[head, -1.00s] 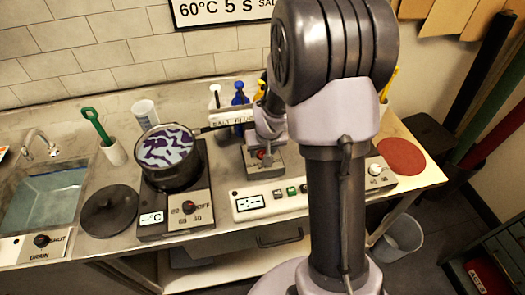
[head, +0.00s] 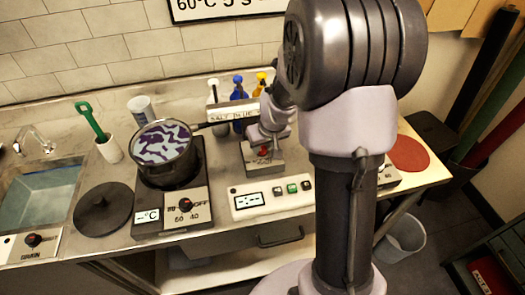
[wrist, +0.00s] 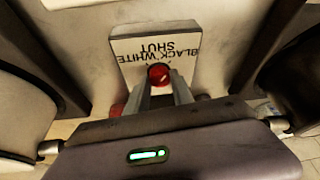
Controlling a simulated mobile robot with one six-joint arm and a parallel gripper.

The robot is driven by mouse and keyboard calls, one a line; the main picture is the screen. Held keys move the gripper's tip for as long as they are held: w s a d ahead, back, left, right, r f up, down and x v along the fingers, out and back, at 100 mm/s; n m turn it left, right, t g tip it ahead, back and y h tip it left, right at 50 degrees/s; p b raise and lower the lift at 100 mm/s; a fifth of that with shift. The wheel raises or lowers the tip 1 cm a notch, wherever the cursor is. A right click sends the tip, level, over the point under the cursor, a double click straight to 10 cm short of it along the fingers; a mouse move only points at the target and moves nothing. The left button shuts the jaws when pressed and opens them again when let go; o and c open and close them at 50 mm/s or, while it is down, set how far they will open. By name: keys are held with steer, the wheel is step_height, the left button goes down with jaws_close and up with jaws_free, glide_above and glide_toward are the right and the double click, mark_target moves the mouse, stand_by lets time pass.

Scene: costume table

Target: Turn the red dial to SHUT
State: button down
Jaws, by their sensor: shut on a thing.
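The red dial (wrist: 159,74) is a round red knob on a pale box (wrist: 127,45) lettered BLACK, WHITE and SHUT, upside down in the wrist view. In the head view the dial (head: 264,151) sits on the grey box (head: 262,165) in front of the bottles. My gripper (wrist: 160,88) is shut on the dial from above, its fingers against the knob's sides. Which word the dial points at cannot be told. In the head view my wrist (head: 268,125) hides part of the box.
A hotplate (head: 147,227) with a pot (head: 166,165) of purple-patterned contents stands left of the box, its handle reaching towards my wrist. Bottles (head: 238,88) stand behind. A white panel (head: 240,214) with buttons lies in front. Another red knob (head: 33,240) is by the sink.

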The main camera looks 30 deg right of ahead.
steer(key=f+n+b, duration=0.1)
steer(key=b, duration=0.2)
steer(key=shift+d+n+y, duration=0.1)
steer(key=shift+n+y, duration=0.2)
steer(key=shift+r+n+y+b, duration=0.2)
steer(key=shift+n+y+b, duration=0.2)
steer(key=shift+n+b, duration=0.6)
steer(key=shift+d+r+n+g+y+b, duration=0.15)
steer(key=shift+n+y+b, duration=0.25)
steer(key=shift+n, duration=0.4)
steer(key=shift+r+n+g+y+b, duration=0.1)
steer(key=shift+n+g+y+b, duration=0.1)
steer(key=shift+n+b, duration=0.45)
steer(key=shift+n, duration=0.35)
steer(key=c, duration=1.1)
jaws_free()
steer(key=shift+r, duration=0.1)
